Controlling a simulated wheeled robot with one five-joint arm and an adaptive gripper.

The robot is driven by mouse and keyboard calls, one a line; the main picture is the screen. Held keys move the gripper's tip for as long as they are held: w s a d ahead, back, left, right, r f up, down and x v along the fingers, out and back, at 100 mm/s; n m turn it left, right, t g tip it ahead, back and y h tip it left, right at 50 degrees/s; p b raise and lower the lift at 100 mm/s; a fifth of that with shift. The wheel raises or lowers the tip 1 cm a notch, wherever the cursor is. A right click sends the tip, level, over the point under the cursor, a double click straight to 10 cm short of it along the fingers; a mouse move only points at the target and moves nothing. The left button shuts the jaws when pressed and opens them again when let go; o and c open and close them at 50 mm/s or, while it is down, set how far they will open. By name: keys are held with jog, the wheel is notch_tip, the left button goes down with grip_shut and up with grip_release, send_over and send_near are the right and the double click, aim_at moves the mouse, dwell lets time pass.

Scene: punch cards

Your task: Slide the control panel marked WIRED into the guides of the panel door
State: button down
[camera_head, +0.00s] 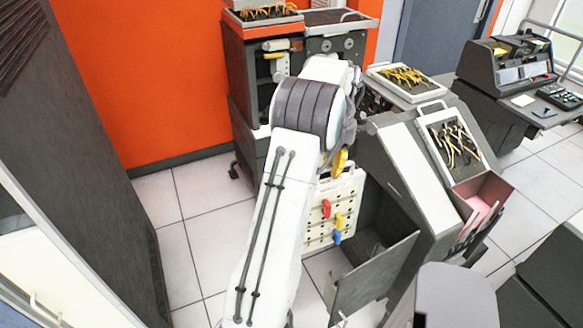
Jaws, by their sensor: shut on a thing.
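The control panel (347,196) is a white board with rows of dark holes and red, yellow and blue plugs on its face. It stands roughly upright, partly hidden by my arm, and no WIRED marking is readable. My gripper (340,160) is at its upper edge, mostly hidden behind my arm, and is shut on the panel. The panel door (378,277) is a grey flap hanging open low on the slanted grey machine. The panel is above and left of the door, in front of the machine's dark opening. I cannot make out the guides or any contact with them.
Trays of cables (403,77) and (452,142) sit on the machine. A pink-lined bin (482,200) is at its right side. A dark cabinet (95,150) stands at left. A grey block (455,297) is at the lower right. Tiled floor (190,215) is clear at left.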

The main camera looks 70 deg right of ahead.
jog(key=s+a+r+n, duration=0.2)
jog(key=s+r, duration=0.2)
jog(key=s, duration=0.9)
jog(key=shift+w+a+f+b, duration=0.1)
jog(key=shift+f+b, duration=1.15)
jog(key=shift+f, duration=0.15)
jog(key=shift+w+f+b, duration=0.1)
jog(key=shift+f+b, duration=1.15)
jog(key=shift+f, duration=0.1)
jog(key=shift+s+a+p, duration=0.15)
jog(key=shift+s+p, duration=0.3)
jog(key=shift+s, duration=0.4)
jog(key=shift+p, duration=0.35)
jog(key=shift+w, duration=0.6)
jog(key=shift+s, duration=0.1)
